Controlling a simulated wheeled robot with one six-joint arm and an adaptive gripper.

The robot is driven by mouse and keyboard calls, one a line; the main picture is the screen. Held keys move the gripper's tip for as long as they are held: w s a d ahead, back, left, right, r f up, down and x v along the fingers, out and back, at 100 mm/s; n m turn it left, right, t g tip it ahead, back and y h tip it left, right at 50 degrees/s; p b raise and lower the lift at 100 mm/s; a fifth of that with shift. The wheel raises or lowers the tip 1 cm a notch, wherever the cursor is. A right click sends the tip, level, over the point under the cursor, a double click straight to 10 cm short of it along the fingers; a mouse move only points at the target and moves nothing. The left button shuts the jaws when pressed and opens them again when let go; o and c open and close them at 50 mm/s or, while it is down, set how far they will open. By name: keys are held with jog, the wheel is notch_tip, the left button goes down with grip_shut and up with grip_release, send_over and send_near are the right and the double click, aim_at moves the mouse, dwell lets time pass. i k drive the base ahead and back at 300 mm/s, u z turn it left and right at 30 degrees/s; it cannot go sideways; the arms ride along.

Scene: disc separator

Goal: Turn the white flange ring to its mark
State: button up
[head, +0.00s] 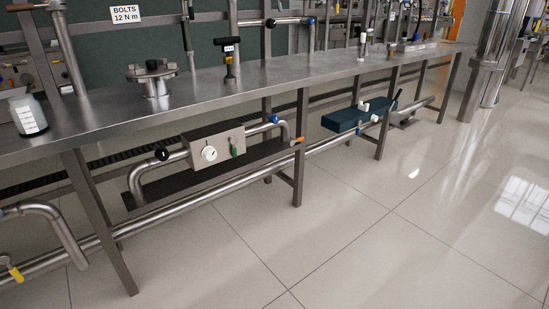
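No part that I can clearly tell as the white flange ring shows. A small round white disc (209,153) sits on the front of a grey box under the bench; it looks like a dial or knob, and any mark on it is too small to read. A metal flange fitting with dark bolts (152,75) stands on the bench top at the left; no white ring is visible on it. Small white fittings (364,105) sit on a dark teal box (345,118) under the bench farther right. My gripper is not in view.
A long steel bench (225,87) runs from the left to the back right, with legs and pipes below. A bottle (27,114) stands at its left end. A sign (126,14) reads "BOLTS 12 N m". The tiled floor (400,240) in front is clear.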

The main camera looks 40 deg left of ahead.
aim_at(208, 153)
jog(key=z, duration=0.45)
jog(key=i, duration=0.45)
jog(key=u, duration=0.55)
jog(key=i, duration=1.1)
jog(key=u, duration=1.55)
jog(key=i, duration=0.6)
jog(key=u, duration=0.65)
